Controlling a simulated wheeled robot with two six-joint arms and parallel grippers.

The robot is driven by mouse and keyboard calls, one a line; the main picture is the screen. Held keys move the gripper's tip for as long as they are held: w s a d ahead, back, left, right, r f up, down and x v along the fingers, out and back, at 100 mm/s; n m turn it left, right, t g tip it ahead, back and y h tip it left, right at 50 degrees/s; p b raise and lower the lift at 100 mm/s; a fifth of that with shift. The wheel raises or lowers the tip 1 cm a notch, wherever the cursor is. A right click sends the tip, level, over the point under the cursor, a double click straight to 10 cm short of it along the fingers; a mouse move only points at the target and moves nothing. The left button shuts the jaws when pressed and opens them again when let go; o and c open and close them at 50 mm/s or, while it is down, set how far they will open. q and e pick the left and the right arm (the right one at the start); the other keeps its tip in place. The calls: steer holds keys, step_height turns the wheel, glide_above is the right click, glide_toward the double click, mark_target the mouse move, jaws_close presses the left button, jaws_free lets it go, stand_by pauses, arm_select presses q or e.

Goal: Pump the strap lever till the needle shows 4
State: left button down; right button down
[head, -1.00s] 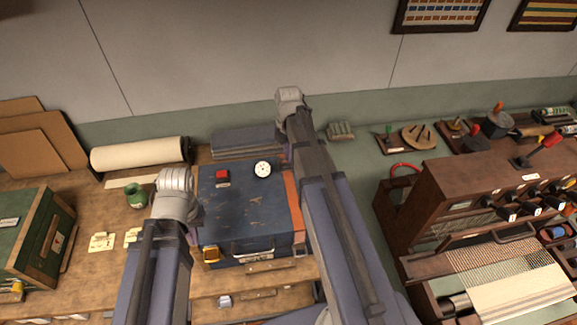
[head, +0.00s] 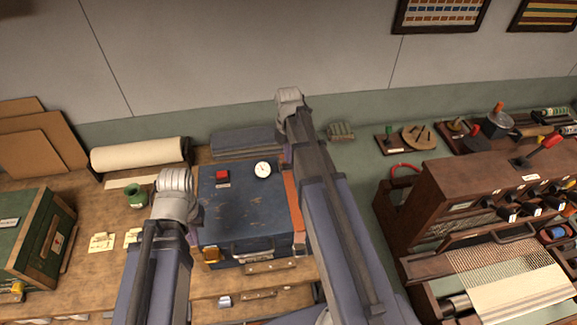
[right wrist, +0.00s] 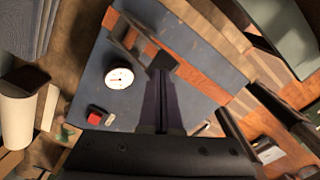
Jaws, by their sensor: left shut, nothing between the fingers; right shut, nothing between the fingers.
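A blue case (head: 240,205) lies on the bench, with an orange strap (head: 294,205) along its right side. A white round gauge (head: 262,170) and a red block (head: 222,175) are on its top. The gauge also shows in the right wrist view (right wrist: 119,78); its numbers are too small to read. My right gripper (right wrist: 164,76) is shut and empty, its tips at a dark lever-like part (right wrist: 150,45) on the strap; I cannot tell whether they touch. My left gripper (head: 192,237) is shut and empty at the case's left side, mostly hidden by its arm.
A paper roll (head: 138,154) and a green jar (head: 136,196) are left of the case. A green box (head: 35,240) stands farther left. A brown wooden cabinet (head: 425,205) and a loom with woven cloth (head: 520,295) stand on the right.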

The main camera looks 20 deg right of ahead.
mark_target(289, 165)
steer(key=shift+f, duration=0.1)
stand_by(0.5)
steer(key=shift+s+a+f+b, duration=0.1)
steer(key=shift+s+f+b, duration=0.1)
steer(key=shift+f+b, duration=1.1)
steer(key=shift+s+f+b, duration=0.15)
steer(key=shift+f+b, duration=1.05)
steer(key=shift+b, duration=0.15)
steer(key=shift+r, duration=0.1)
step_height(289, 165, up, 9)
steer(key=p, duration=0.9)
